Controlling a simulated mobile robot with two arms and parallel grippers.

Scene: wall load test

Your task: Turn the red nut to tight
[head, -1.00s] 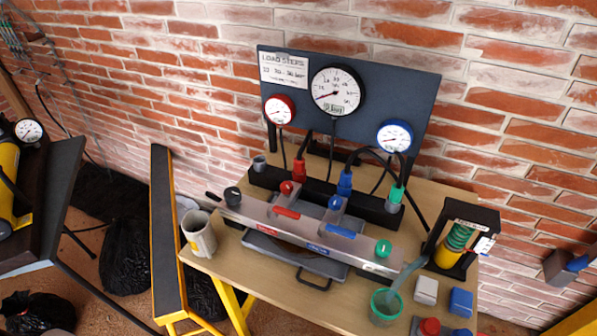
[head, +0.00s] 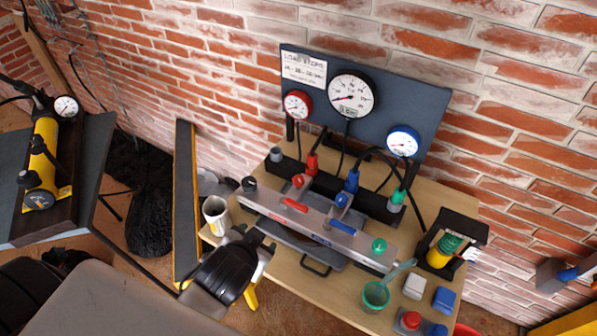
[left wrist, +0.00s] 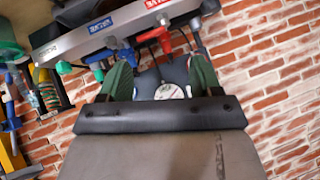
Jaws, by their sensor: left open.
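I cannot tell for certain which red part is the nut. In the head view a red round knob (head: 298,181) sits on the silver manifold bar (head: 330,229), with a red lever (head: 294,204) in front. A red hose fitting (head: 311,164) stands upright behind them and also shows in the left wrist view (left wrist: 156,37). My left gripper (head: 252,239) is open and empty in front of the bar's left end, apart from the red parts. In the left wrist view its green-padded fingers (left wrist: 160,80) are spread, pointing towards the bar and gauge board. My right gripper is not in view.
A beige mug (head: 215,214) stands at the table's left edge, near my left gripper. A dark gauge board (head: 390,103) rises behind. A green cup (head: 375,296) and several coloured blocks stand at the right front. A yellow pump (head: 42,165) is on the left bench.

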